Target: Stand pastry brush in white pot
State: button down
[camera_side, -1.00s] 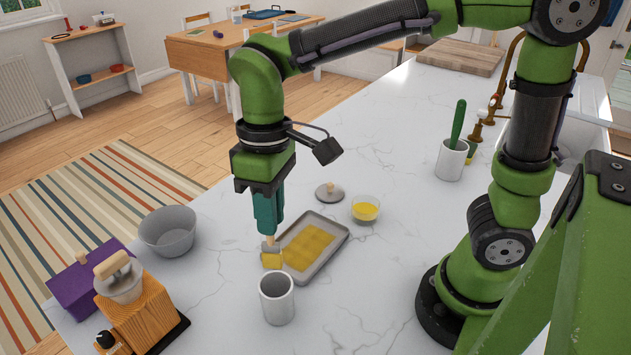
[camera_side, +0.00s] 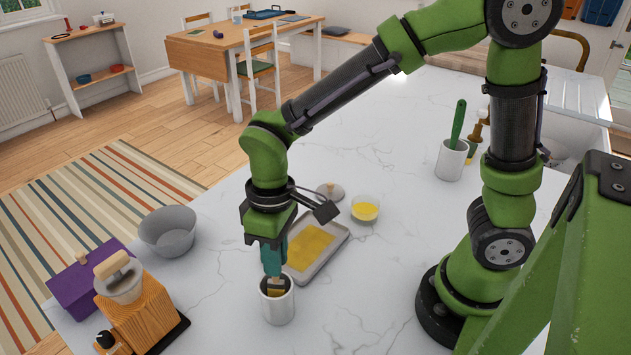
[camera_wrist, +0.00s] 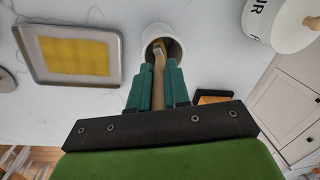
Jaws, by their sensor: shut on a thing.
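The white pot (camera_side: 278,308) stands on the marble counter in front of the tray, in the side view. My gripper (camera_side: 272,272) is right above its mouth, pointing down. It is shut on the pastry brush (camera_side: 276,287), whose bristle end is down inside the pot's opening. In the wrist view the brush's wooden handle (camera_wrist: 159,88) lies between the teal fingers of my gripper (camera_wrist: 156,84), and its bristles reach into the pot (camera_wrist: 163,36). Whether the brush touches the pot's bottom is hidden.
A grey tray with a yellow sheet (camera_side: 334,255) lies just behind the pot. A bowl of yellow liquid (camera_side: 365,209), a grey bowl (camera_side: 168,232), a wooden block with a lidded jar (camera_side: 142,312) and another white pot with a green-handled tool (camera_side: 451,160) stand around. Counter right of the pot is clear.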

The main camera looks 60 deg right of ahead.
jog(key=shift+f, duration=0.4)
jog(key=c, duration=1)
grip_release()
jog(key=shift+r, duration=0.1)
jog(key=r, duration=0.5)
jog(key=d+r, duration=0.1)
jog(key=r, duration=0.5)
jog(key=w+r, duration=0.1)
jog(key=r, duration=0.4)
jog(key=shift+d+r, duration=0.3)
jog(key=shift+d, duration=0.1)
